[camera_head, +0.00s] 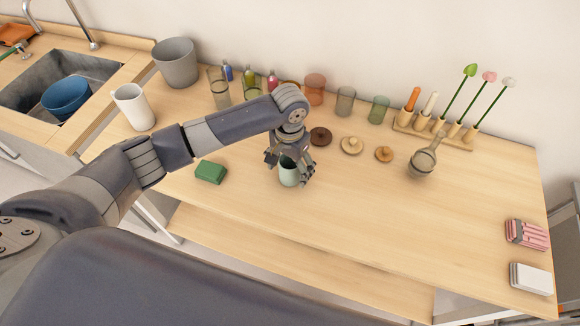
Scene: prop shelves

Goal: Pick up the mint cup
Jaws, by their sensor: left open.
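The mint cup (289,176) stands upright on the wooden table, near its middle. My left gripper (288,172) is right above and around it, with a finger on either side of the cup's upper part. The fingers are open, and I cannot tell whether they touch the cup. The gripper hides part of the cup's rim. My right gripper is not in view.
A green sponge (211,172) lies left of the cup. A white pitcher (133,107), a grey bucket (176,63) and several glasses stand behind. The table's right front is mostly clear.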

